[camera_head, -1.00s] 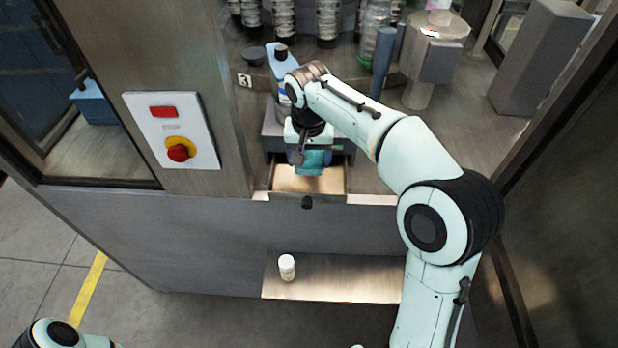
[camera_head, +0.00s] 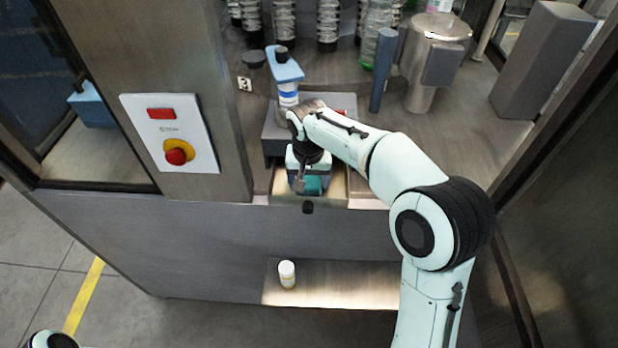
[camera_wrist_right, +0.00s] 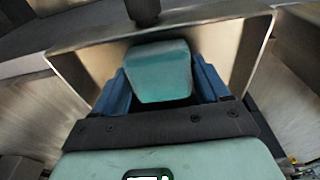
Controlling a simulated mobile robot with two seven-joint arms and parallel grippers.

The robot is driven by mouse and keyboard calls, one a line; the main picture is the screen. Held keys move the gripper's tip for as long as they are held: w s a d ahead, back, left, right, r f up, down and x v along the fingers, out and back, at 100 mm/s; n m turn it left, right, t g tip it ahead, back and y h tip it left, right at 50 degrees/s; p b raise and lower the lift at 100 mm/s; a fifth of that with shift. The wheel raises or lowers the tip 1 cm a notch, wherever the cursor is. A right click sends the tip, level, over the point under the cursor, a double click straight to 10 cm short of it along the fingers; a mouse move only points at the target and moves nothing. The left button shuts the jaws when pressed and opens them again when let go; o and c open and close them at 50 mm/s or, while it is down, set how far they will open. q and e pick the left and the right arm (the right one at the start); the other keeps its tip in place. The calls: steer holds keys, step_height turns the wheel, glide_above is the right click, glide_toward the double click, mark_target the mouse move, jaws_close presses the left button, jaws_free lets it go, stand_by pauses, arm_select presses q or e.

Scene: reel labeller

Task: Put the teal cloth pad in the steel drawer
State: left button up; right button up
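The teal cloth pad (camera_wrist_right: 160,72) sits between the two blue fingers of my right gripper (camera_wrist_right: 163,85) in the right wrist view, with both fingers against its sides. In the head view, a little of the pad (camera_head: 312,186) shows under my right gripper (camera_head: 309,184). The steel drawer (camera_head: 338,186) is pulled open, and the gripper points down into it. The drawer's walls (camera_wrist_right: 252,48) surround the pad and fingers in the wrist view. Whether the pad touches the drawer floor is hidden. My left gripper is out of view; only part of that arm shows at lower left.
A blue-topped bottle (camera_head: 287,85) stands behind the drawer. A dark blue cylinder (camera_head: 382,70) and a steel post (camera_head: 422,92) stand to the right. A white panel with a red button (camera_head: 176,157) is at left. A small white bottle (camera_head: 287,273) stands on the lower shelf (camera_head: 345,285).

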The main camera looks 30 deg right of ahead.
mark_target(309, 185)
steer(key=o, duration=0.3)
steer(key=shift+s, duration=0.1)
steer(key=shift+r, duration=0.2)
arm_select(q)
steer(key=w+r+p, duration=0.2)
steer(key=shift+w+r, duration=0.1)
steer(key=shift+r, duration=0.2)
arm_select(e)
step_height(309, 185, up, 12)
steer(key=s, duration=0.1)
steer(key=shift+a, duration=0.35)
steer(key=shift+f, duration=0.1)
